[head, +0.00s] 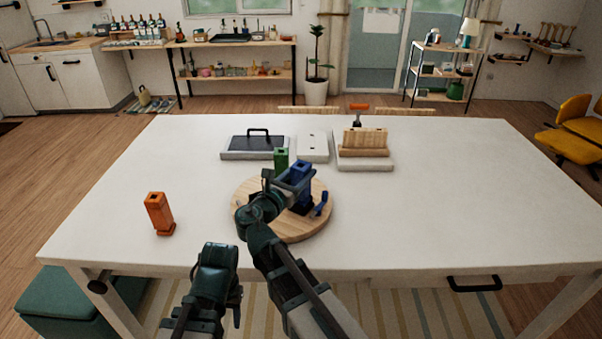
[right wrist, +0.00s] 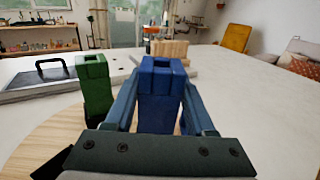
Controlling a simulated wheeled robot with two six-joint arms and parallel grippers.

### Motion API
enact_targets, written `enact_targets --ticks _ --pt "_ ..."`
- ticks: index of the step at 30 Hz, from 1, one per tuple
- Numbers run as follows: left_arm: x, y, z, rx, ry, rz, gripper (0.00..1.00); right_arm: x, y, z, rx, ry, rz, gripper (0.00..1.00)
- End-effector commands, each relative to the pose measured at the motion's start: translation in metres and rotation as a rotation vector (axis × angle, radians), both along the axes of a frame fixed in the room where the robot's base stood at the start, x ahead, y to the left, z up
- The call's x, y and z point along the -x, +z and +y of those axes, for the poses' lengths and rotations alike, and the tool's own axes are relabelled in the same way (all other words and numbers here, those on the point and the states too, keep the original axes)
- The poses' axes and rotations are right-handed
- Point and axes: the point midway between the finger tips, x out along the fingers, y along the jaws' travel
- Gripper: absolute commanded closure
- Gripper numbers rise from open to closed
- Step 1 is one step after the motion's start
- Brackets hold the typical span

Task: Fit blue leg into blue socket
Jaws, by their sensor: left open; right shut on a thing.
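The blue leg (head: 305,187) stands about upright over the round wooden board (head: 250,190). My right gripper (head: 298,177) is shut on it, with one finger on each side in the right wrist view, where the leg (right wrist: 160,95) shows its square top opening. The leg's lower end is hidden, so I cannot tell whether it sits in a socket. A small blue part (head: 322,206) shows on the board's right side; I cannot tell whether it is the socket. My left gripper (head: 218,270) is open, low in front of the table's near edge, away from the board.
A green leg (head: 281,160) stands near the board's back edge, close to the blue one. An orange leg (head: 159,213) stands alone at left. Behind are a dark-topped tray (head: 229,156), a white block (head: 312,148) and a wooden rack (head: 364,142). The table's right side is clear.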

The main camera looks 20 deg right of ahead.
Motion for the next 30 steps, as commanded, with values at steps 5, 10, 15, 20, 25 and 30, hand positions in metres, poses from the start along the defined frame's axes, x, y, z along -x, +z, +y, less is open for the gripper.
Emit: enact_targets --ticks 5,10,15,20,25,30 --pt "0.0 -0.006 0.0 0.0 0.0 0.0 0.5 0.0 -0.005 0.0 0.001 0.0 -0.001 1.0" --pt "0.0 -0.01 0.0 0.0 0.0 0.0 0.5 0.0 -0.009 0.0 0.001 0.0 -0.001 1.0" --pt "0.0 -0.014 0.0 0.0 0.0 0.0 0.5 0.0 -0.013 0.0 0.001 0.0 -0.001 1.0" --pt "0.0 -0.017 0.0 0.0 0.0 0.0 0.5 0.0 -0.017 0.0 0.001 0.0 -0.001 1.0" --pt "0.0 -0.022 0.0 0.0 0.0 0.0 0.5 0.0 -0.021 0.0 0.001 0.0 -0.001 1.0" --pt "0.0 -0.023 0.0 0.0 0.0 0.0 0.5 0.0 -0.022 0.0 0.001 0.0 -0.001 0.36"
